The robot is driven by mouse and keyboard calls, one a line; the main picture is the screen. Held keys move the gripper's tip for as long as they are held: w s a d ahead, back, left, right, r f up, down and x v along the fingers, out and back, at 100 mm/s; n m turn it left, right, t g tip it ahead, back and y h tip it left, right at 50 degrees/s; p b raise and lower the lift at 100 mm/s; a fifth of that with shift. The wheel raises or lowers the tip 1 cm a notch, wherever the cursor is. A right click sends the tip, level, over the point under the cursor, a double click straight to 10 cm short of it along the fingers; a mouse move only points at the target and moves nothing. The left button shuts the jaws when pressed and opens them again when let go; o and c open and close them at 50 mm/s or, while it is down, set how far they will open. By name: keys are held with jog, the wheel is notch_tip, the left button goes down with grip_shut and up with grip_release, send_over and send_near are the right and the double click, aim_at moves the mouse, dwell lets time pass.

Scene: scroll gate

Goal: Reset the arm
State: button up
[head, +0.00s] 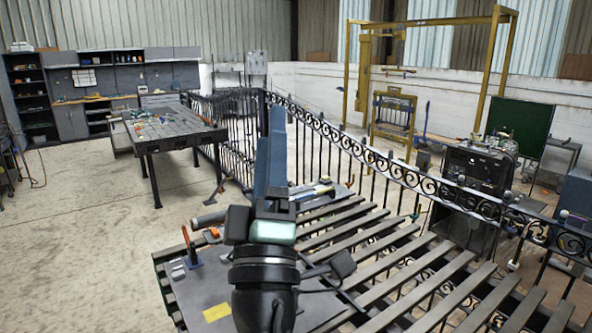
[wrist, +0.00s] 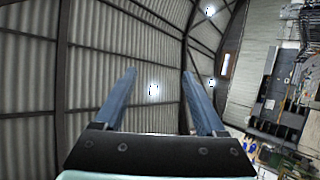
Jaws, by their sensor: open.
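My gripper (head: 271,150) stands upright in the middle of the head view, its blue fingers pointing up above the slatted bench. In the wrist view my gripper (wrist: 158,88) shows two blue fingers spread apart with nothing between them. The wrist view looks up at the corrugated roof (wrist: 110,55) and its lamps. My gripper touches nothing that I can see. My arm hides part of the bench and gate behind it.
A black scroll gate (head: 365,152) runs behind the bench (head: 400,265). A grey plate (head: 205,285) with a yellow note and a red-handled tool lies front left. A dark worktable (head: 175,130) stands back left. A yellow frame (head: 430,22) stands at the right. The left floor is open.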

jog(key=s+d+r+m+b, duration=0.1)
jog(key=s+r+m+b, duration=0.1)
jog(key=s+m, duration=0.5)
jog(key=s+d+r+m+b, duration=0.2)
jog(key=s+r+m+b, duration=0.1)
jog(key=s+m, duration=0.4)
jog(key=shift+s+r+t+b, duration=0.3)
jog(key=shift+s+r+t, duration=0.1)
jog(key=shift+s+r, duration=0.2)
jog(key=shift+d, duration=0.1)
